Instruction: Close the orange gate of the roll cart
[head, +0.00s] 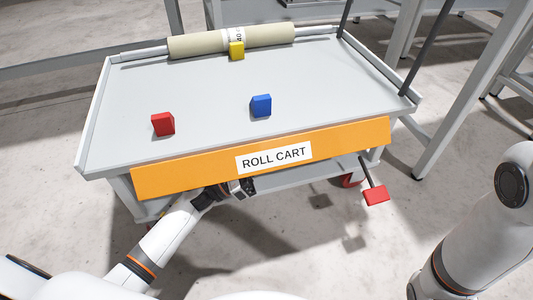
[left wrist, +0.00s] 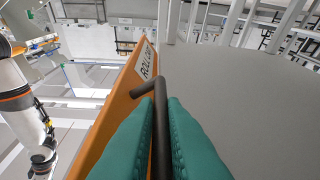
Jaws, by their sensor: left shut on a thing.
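The orange gate (head: 205,168) with its white ROLL CART label runs along the near long edge of the roll cart (head: 200,85). Its face looks toward me and slants; I cannot tell if it is latched. My left arm reaches up from below, and its wrist end is at the gate's lower edge; the fingers are hidden there in the head view. In the left wrist view my left gripper (left wrist: 160,110) has teal fingers shut on a dark handle bar (left wrist: 160,85) beside the orange gate (left wrist: 128,82). My right arm shows at the right, its gripper out of view.
A red block (head: 163,124), a blue block (head: 261,106) and a yellow block (head: 237,51) stand on the cart top. A cream roll (head: 195,46) lies at the far edge. A red pedal (head: 376,195) juts out below the gate's right end. Grey frame legs stand at the right.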

